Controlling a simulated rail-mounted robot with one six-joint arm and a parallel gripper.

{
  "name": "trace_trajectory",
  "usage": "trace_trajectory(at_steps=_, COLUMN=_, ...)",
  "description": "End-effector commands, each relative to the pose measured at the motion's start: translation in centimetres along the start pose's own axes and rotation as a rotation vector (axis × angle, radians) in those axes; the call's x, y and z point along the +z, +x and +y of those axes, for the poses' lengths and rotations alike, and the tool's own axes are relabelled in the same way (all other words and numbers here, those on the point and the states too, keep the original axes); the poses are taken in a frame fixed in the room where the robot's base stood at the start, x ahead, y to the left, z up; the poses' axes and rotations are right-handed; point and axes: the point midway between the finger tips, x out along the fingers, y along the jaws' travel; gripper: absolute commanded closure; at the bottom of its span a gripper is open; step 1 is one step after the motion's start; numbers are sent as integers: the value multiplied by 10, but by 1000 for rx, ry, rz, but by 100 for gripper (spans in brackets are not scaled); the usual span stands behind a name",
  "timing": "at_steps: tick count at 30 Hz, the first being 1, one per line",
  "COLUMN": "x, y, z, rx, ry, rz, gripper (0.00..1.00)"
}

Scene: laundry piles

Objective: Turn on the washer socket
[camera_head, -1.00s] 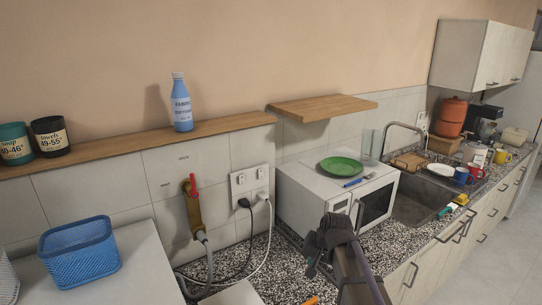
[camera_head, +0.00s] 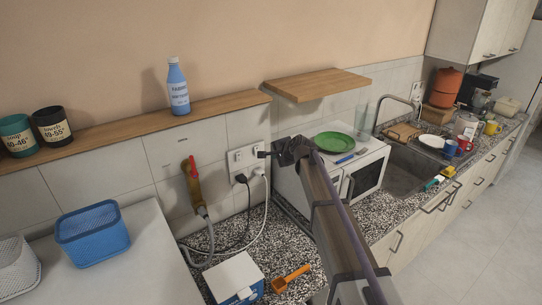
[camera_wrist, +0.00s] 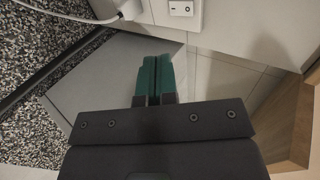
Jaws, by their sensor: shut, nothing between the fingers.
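The double wall socket (camera_head: 241,159) is a white plate on the tiled wall, left of the microwave, with small switches along its upper part. A black plug (camera_head: 241,178) and a white plug (camera_head: 259,171) sit in it. In the wrist view part of the socket plate (camera_wrist: 193,21) shows at the top edge, with one rocker switch (camera_wrist: 181,8) and the white plug (camera_wrist: 117,10). My gripper (camera_head: 262,154) is at the right end of the socket. Its green fingertips (camera_wrist: 153,60) are shut and empty, apart from the switch in the wrist view. I cannot tell each switch's position.
The microwave (camera_head: 365,186), with a green plate (camera_head: 334,142) on top, stands close right of my gripper. A wooden shelf (camera_head: 318,85) is above it. A tap with a red handle (camera_head: 193,172) is left of the socket. Cables hang over the speckled counter (camera_head: 272,247).

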Motion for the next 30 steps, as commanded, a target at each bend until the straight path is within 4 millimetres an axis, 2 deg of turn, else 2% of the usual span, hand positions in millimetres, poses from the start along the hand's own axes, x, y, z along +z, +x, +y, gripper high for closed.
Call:
trace_trajectory(at_steps=1, x=-1, y=12, z=3, rx=0, ry=-1, rz=-1, gripper=100)
trace_trajectory(at_steps=12, x=-1, y=92, z=5, rx=0, ry=-2, rz=0, gripper=100)
trace_trajectory(at_steps=16, x=-1, y=111, z=-12, rx=1, ry=-2, rz=0, gripper=100)
trace_trajectory(at_steps=21, x=0, y=122, z=-18, rx=1, ry=-2, rz=0, gripper=100)
trace_trajectory(at_steps=30, x=-3, y=121, z=-17, rx=-2, ry=0, rz=2, gripper=100)
